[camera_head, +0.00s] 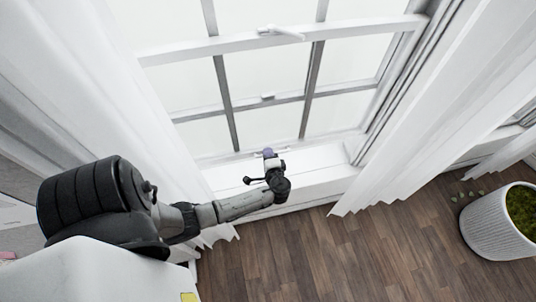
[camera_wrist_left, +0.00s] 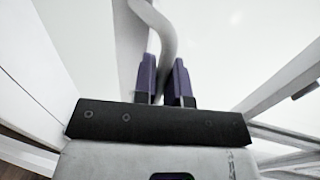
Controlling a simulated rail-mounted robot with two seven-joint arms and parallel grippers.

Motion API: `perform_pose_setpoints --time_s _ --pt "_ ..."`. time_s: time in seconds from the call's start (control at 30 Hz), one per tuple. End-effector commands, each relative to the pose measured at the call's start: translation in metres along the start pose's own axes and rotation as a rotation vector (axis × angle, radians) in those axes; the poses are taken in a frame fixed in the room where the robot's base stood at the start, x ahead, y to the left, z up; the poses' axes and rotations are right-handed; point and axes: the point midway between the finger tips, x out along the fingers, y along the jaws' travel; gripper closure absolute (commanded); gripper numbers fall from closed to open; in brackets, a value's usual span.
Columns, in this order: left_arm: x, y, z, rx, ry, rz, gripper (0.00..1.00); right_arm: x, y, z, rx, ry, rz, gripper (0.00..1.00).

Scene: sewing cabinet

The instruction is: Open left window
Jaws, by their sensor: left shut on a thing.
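The white sash window (camera_head: 265,75) fills the upper middle of the head view, with grey bars between its panes. A white latch (camera_head: 281,32) sits on its middle rail. My left gripper (camera_head: 268,153) is at the bottom rail of the lower sash, just above the sill. In the left wrist view its purple fingers (camera_wrist_left: 167,82) are shut on a curved white handle (camera_wrist_left: 160,30) that passes between them. In the head view the gripper hides most of this handle. My right gripper is not in view.
White curtains hang on the left (camera_head: 150,110) and right (camera_head: 440,110) of the window. The white sill (camera_head: 325,178) lies below it. A white ribbed planter (camera_head: 490,222) with green plants stands at the right on the wooden floor (camera_head: 330,255). The floor before the window is clear.

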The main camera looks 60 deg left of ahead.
Motion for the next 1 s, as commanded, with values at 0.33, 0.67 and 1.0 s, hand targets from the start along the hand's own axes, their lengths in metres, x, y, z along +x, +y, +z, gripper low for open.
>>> perform_pose_setpoints --time_s 0.33,0.67,1.0 --pt "-0.0005 -0.0028 -0.0005 -0.002 0.001 -0.002 1.0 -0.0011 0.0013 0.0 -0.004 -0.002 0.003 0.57" --pt "-0.0003 -0.0021 -0.0002 -0.001 0.001 -0.001 0.64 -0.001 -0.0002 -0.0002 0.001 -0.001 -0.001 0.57" --pt "-0.0071 -0.0012 0.0 0.0 0.001 0.001 0.64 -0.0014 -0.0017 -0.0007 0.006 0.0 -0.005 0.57"
